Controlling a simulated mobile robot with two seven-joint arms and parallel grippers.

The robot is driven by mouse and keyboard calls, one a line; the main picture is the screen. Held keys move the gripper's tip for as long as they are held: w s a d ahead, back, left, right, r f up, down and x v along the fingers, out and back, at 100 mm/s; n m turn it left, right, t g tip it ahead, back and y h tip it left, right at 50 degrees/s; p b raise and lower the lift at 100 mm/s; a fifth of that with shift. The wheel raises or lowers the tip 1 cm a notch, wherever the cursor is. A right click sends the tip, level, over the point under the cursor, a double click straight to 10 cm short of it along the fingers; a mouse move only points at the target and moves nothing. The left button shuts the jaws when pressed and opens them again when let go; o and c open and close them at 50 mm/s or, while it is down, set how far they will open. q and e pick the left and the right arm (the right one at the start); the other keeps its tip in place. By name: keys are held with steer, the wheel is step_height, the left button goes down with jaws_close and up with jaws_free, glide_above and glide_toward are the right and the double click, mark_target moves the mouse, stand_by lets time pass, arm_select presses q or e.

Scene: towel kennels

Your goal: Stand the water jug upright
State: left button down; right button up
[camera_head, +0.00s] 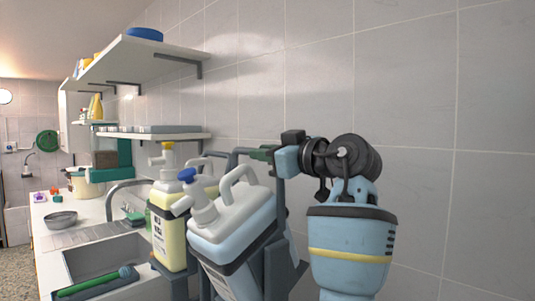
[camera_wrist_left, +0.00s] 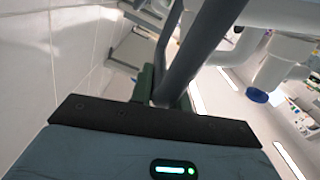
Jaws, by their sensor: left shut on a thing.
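The water jug (camera_head: 236,222) is a white-topped container with pale blue liquid, a carry handle and a blue-capped spout. In the head view it leans to the left in a dark grey frame (camera_head: 277,262). My left gripper (camera_head: 262,154) is above and behind the jug, its green fingers shut on a dark grey bar of the frame. In the left wrist view the green fingers (camera_wrist_left: 165,92) close around this bar (camera_wrist_left: 196,48), and the jug's white handle and blue cap (camera_wrist_left: 257,96) show at the right. My right gripper is not in view.
An upright jug of yellow liquid (camera_head: 170,228) stands just left of the water jug. A sink (camera_head: 95,258) with a green-handled brush lies further left, with a metal bowl (camera_head: 61,219) on the counter. Wall shelves (camera_head: 150,135) hang above; the tiled wall is close behind.

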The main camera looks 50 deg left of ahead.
arm_select(q)
steer(key=c, duration=1.4)
jaws_free()
steer(key=shift+a+f, duration=0.1)
steer(key=shift+o, duration=0.2)
steer(key=d, duration=0.8)
steer(key=shift+w+b, duration=0.45)
steer(key=shift+a+f, duration=0.1)
